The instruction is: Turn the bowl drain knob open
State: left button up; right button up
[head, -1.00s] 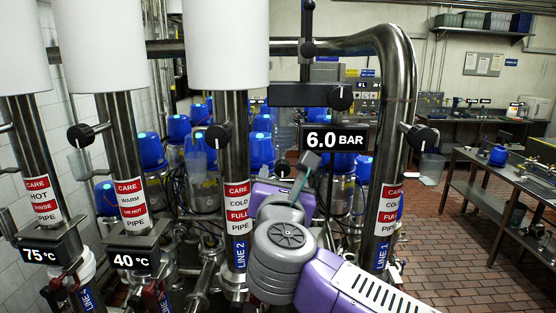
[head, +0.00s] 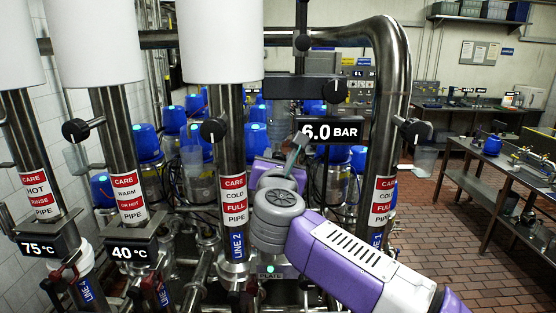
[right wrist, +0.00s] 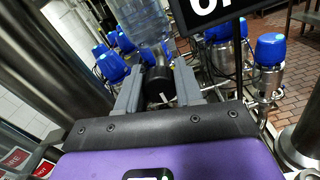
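No label I can read says which knob is the bowl drain. Black round knobs sit on the pipes in the head view: one at the left (head: 76,130), one on the LINE 2 pipe (head: 213,130), one beside the 6.0 BAR sign (head: 335,90) and one on the LINE 1 pipe (head: 413,131). My right gripper (head: 297,147) is between the LINE 2 and LINE 1 pipes, partly hidden by its own wrist. In the right wrist view its fingers (right wrist: 158,75) are apart, with a dark round part (right wrist: 157,82) between them; contact cannot be told. My left gripper is not in view.
The 6.0 BAR sign (head: 330,130) hangs close to the right gripper. Steel pipes stand on both sides, and several blue-capped valves (head: 146,140) crowd behind. Benches (head: 500,170) and open floor lie to the right.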

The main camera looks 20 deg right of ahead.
jog(key=c, duration=0.4)
jog(key=shift+r+n, duration=0.1)
jog(key=shift+n, duration=0.3)
jog(key=n+p, duration=0.2)
jog(key=n, duration=0.1)
jog(key=shift+n, duration=0.3)
jog(key=n+p, duration=0.2)
jog(key=n, duration=0.1)
jog(key=shift+a+r+n, duration=0.1)
jog(key=shift+n, duration=0.3)
jog(key=n+p, duration=0.3)
jog(key=n, duration=0.3)
jog(key=shift+p, duration=0.35)
jog(key=shift+n+p, duration=1)
jog(key=shift+n, duration=0.9)
jog(key=shift+a+f, duration=0.1)
jog(key=shift+f, duration=0.1)
